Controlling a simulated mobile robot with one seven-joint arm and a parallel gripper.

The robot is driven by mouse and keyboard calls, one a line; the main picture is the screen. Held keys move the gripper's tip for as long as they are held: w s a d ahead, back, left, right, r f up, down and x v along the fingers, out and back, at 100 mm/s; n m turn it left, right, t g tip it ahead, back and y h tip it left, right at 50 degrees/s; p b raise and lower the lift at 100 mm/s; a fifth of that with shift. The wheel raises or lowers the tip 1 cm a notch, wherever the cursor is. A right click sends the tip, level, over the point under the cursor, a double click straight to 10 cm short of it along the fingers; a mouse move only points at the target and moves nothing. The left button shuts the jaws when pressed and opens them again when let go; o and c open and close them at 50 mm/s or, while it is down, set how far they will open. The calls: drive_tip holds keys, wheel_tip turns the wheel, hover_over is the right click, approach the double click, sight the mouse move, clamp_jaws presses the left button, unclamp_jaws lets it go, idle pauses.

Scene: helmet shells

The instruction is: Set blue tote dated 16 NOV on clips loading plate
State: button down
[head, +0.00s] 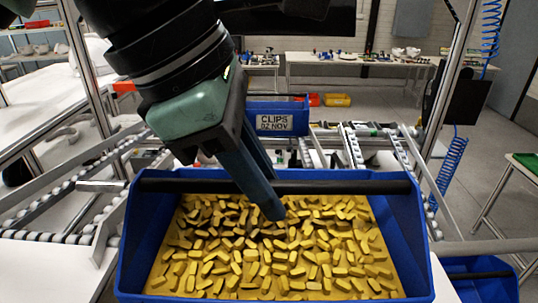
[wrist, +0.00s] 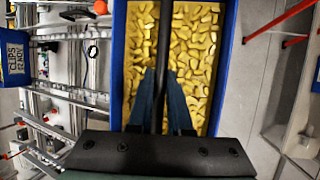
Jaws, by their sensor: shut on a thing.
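A large blue tote (head: 423,252) full of yellow clips (head: 270,262) fills the front of the head view. A dark bar handle (head: 345,187) spans its top. My gripper (head: 268,205) points down with its fingers at this bar. The wrist view shows the bar (wrist: 165,45) running between the two fingers, and my gripper (wrist: 163,95) is shut on it. The tote (wrist: 228,70) looks level; whether it hangs free or rests on something I cannot tell. Its date label is not visible. I cannot make out the clips loading plate for certain.
Another blue tote (head: 290,106) labelled CLIPS 02 NOV stands behind. Roller rails (head: 50,237) run at the left. A blue bin (head: 480,278) is low at the right. Metal posts (head: 447,85) flank the scene.

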drive_tip(key=shift+w+f+b, duration=0.25)
drive_tip(key=shift+f+b, duration=0.25)
drive_tip(key=shift+f, duration=0.35)
drive_tip(key=shift+w+f+b, duration=0.2)
drive_tip(key=shift+f+b, duration=0.3)
drive_tip(key=shift+f, duration=0.3)
drive_tip(key=shift+w+f+b, duration=0.25)
drive_tip(key=shift+f+b, duration=0.25)
drive_tip(key=shift+f, duration=0.35)
drive_tip(key=shift+f+b, duration=0.3)
drive_tip(key=shift+f, duration=0.25)
drive_tip(key=c, duration=0.8)
unclamp_jaws()
drive_tip(key=shift+o, duration=0.2)
